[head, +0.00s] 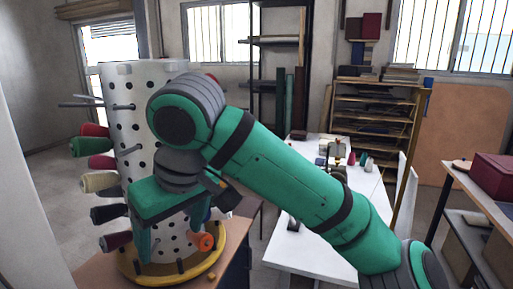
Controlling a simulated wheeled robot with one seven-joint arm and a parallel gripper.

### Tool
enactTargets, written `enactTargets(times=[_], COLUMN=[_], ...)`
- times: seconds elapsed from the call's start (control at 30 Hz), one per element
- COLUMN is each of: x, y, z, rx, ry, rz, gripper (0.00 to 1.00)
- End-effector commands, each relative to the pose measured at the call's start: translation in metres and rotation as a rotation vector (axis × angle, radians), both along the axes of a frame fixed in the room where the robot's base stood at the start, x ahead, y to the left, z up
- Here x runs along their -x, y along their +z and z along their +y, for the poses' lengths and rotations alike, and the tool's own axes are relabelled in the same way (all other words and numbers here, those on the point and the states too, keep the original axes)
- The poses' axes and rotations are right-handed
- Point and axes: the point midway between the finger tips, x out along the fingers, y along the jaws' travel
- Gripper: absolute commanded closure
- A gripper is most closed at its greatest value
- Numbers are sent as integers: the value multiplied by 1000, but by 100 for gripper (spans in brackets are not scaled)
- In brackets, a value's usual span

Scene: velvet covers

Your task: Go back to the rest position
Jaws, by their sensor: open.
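My gripper (170,230) hangs pointing down in front of a white perforated column (125,90). Its green fingers are apart, and I see nothing held between them. My green arm reaches in from the lower right and hides part of the column. Thread cones stick out of the column's side: a red and green pair at the upper left, a cream one (99,182), a dark one (108,214) and a maroon one (115,241). An orange cone (203,242) sits low on the right, close to my gripper. Whether they touch is unclear.
The column stands on a round yellow base (133,272) on a brown table (236,235). A white table (300,258) with small items is behind my arm. A rack (372,118) stands at the back. A shelf table with a dark red box (495,177) is at right.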

Motion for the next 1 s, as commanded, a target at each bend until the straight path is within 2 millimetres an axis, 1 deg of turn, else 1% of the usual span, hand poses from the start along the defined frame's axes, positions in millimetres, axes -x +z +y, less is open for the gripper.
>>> enactTargets(times=[0.37,0.57,0.67,0.83,1.0], x=[-12,-20,-26,-39,-53], y=[-14,-24,-30,-42,-53], z=[21,38,49,71,88], rx=[-147,-262,-346,-534,-719], ry=[28,48,55,57,36], rz=[-2,-5,-8,-17,-34], gripper=[26,26,26,26,26])
